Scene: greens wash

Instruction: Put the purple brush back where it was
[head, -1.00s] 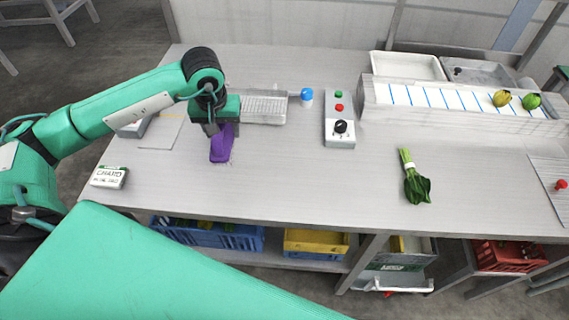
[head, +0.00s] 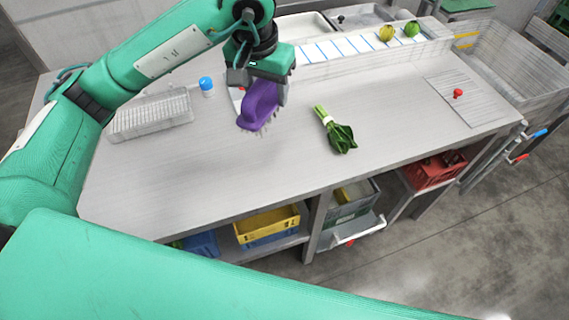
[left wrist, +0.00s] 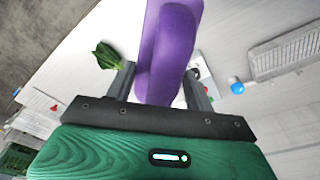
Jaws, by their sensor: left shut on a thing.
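The purple brush (head: 260,106) is held in my left gripper (head: 262,84), above the middle of the table, bristles facing down. In the left wrist view the purple brush (left wrist: 168,50) sits between the two fingers of my left gripper (left wrist: 160,88), which are shut on it. In the head view the brush and gripper hide most of the control box behind them. My right gripper is not in view.
Leafy greens (head: 335,130) lie on the table right of the brush. A conveyor (head: 345,50) with two round vegetables runs along the back. The front left tabletop is clear.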

